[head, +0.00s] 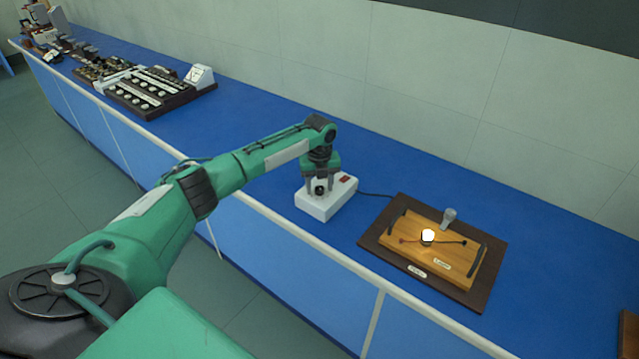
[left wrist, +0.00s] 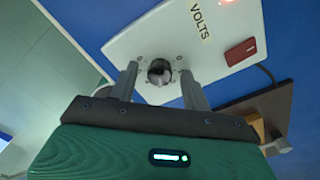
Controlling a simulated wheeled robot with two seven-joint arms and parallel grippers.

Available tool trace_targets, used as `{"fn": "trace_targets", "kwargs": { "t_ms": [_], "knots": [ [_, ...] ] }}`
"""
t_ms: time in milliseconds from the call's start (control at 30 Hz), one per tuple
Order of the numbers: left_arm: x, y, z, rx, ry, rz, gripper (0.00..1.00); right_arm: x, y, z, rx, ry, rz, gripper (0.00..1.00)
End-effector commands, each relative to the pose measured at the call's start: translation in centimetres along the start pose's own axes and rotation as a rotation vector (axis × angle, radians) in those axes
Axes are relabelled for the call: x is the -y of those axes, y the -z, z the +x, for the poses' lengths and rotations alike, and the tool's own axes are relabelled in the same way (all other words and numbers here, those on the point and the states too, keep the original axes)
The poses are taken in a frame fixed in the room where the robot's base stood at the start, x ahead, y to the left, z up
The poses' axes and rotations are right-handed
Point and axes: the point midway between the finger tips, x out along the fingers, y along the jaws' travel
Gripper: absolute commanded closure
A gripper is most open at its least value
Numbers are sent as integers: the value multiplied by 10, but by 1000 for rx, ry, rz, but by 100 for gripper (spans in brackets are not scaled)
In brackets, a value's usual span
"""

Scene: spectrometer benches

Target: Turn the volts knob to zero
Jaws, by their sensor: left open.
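The white supply box (head: 327,205) stands on the blue bench and carries a black volts knob (head: 320,190). In the left wrist view the box (left wrist: 150,40) shows a VOLTS label (left wrist: 201,20), a red switch (left wrist: 240,51) and the round dark knob (left wrist: 159,72). My left gripper (head: 320,188) is over the box, and in the left wrist view its two fingers (left wrist: 158,84) are open, one on each side of the knob. I cannot tell whether they touch it. The knob's pointer setting is not readable. My right gripper is not in view.
A cable runs from the box to a dark board (head: 375,233) bearing a wooden base with a glowing lamp (head: 428,237). A small clear cup-like piece (head: 449,216) stands there. Other apparatus (head: 150,88) sits far left. Blue bench behind the box is clear.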

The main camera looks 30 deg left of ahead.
Motion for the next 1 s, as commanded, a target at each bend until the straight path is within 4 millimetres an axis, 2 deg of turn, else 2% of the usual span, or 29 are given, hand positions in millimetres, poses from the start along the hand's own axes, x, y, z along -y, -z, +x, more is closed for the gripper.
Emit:
{"fn": "trace_targets", "kwargs": {
  "t_ms": [300,500,533,767,1000],
  "knots": [
    [0,0,3,0,-1,0,53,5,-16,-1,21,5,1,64],
    [0,0,3,0,-1,-1,93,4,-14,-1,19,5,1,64],
    [0,0,3,0,-1,-1,96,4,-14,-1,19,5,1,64],
    [0,0,2,0,-1,-17,96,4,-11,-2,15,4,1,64],
    [0,0,1,-1,-1,-114,96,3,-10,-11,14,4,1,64]
  ]
}}
